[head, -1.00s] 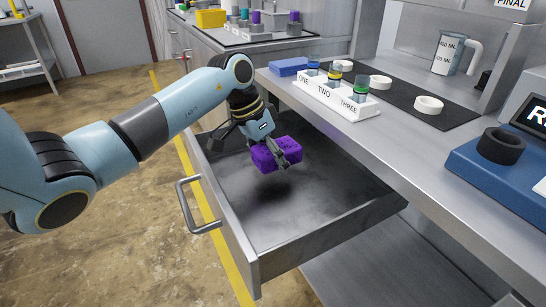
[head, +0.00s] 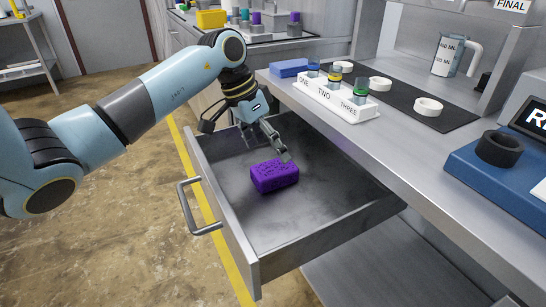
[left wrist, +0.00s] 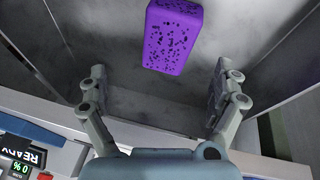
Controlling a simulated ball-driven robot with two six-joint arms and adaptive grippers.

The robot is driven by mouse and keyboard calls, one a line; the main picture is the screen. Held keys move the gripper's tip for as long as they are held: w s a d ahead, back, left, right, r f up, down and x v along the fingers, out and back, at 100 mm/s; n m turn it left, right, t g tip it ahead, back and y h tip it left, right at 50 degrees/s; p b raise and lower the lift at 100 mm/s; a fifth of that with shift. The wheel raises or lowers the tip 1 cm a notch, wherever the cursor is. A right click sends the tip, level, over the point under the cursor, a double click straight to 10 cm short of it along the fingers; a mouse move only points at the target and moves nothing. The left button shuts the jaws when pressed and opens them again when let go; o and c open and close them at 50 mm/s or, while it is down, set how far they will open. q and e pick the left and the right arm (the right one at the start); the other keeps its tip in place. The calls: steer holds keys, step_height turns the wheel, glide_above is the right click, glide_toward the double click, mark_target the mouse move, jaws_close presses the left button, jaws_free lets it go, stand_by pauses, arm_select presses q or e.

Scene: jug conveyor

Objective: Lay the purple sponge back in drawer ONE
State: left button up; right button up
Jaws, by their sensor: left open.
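The purple sponge (head: 274,176) lies flat on the bottom of the open drawer (head: 309,223), near its middle. It also shows at the top middle of the left wrist view (left wrist: 172,38). My left gripper (head: 268,150) is just above and behind the sponge in the head view. In the left wrist view its two fingers (left wrist: 160,100) are spread wide with nothing between them, and the sponge lies beyond the fingertips. No number shows on the drawer. My right gripper is not in view.
The counter above the drawer holds a white rack (head: 335,95) marked ONE, TWO, THREE, with small vials. A blue block (head: 289,67), white rings, a jug (head: 449,54) and a blue device (head: 500,175) stand there too. The drawer's front half is clear.

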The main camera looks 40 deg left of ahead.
arm_select(q)
steer(key=p+v, duration=0.4)
steer(key=v, duration=0.4)
steer(key=shift+s+r+p, duration=0.15)
steer(key=shift+r+p, duration=0.05)
steer(key=shift+p, duration=0.2)
